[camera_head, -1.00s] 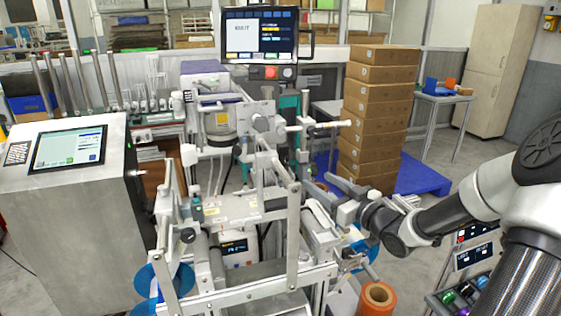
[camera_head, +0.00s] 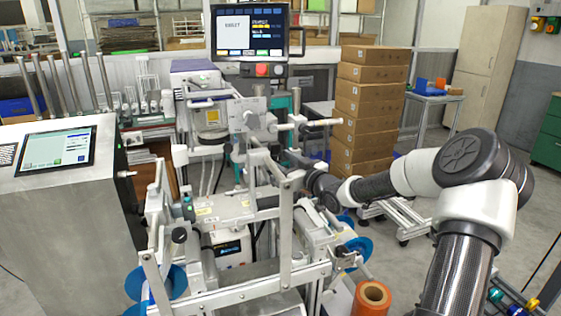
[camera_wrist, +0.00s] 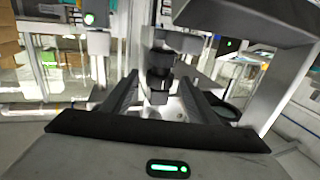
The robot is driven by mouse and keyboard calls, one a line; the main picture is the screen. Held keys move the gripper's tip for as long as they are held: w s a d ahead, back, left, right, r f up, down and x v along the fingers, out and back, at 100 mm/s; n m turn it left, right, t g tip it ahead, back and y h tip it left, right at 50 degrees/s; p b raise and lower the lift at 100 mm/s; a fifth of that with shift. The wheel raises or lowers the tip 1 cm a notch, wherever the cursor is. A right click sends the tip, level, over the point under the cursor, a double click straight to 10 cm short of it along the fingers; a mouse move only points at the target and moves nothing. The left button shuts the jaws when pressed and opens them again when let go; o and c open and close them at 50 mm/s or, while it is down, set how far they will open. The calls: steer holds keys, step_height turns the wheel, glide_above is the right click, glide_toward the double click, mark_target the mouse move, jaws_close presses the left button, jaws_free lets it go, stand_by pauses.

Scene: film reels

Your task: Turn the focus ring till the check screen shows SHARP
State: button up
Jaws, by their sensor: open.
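The screen (camera_head: 254,32) stands on top of the machine. Its white panel carries a short word too small to read surely. My arm reaches in from the right to the machine's middle. My gripper is mostly hidden behind the metal frame in the head view. In the wrist view my gripper (camera_wrist: 160,84) is open, its two dark fingers pointing forward. A dark stepped cylinder (camera_wrist: 160,62), possibly the lens with the focus ring, hangs ahead between the finger lines. Contact with it cannot be told.
Metal frame bars (camera_head: 287,232) surround the work spot closely. An orange roll (camera_head: 372,297) stands at the front right, with blue reels low on the machine. A console with a tablet screen (camera_head: 56,152) is on the left. Stacked cartons (camera_head: 368,110) stand behind right.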

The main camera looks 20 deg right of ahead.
steer(key=c, duration=1.1)
steer(key=shift+o, duration=0.2)
steer(key=p, duration=0.1)
steer(key=r+y+p, duration=0.1)
steer(key=shift+w+d+n+p, duration=0.1)
steer(key=shift+d+n+p, duration=0.1)
steer(key=shift+n+p, duration=0.2)
steer(key=n+y+p, duration=0.1)
steer(key=g+y+p, duration=0.1)
steer(key=shift+w+d+n+y+p, duration=0.15)
steer(key=shift+d+n+y+p, duration=0.15)
steer(key=shift+n, duration=0.1)
steer(key=shift+f+n+g+y, duration=0.3)
steer(key=shift+g, duration=0.2)
steer(key=o, duration=1.1)
steer(key=shift+f, duration=0.15)
steer(key=shift+c, duration=0.2)
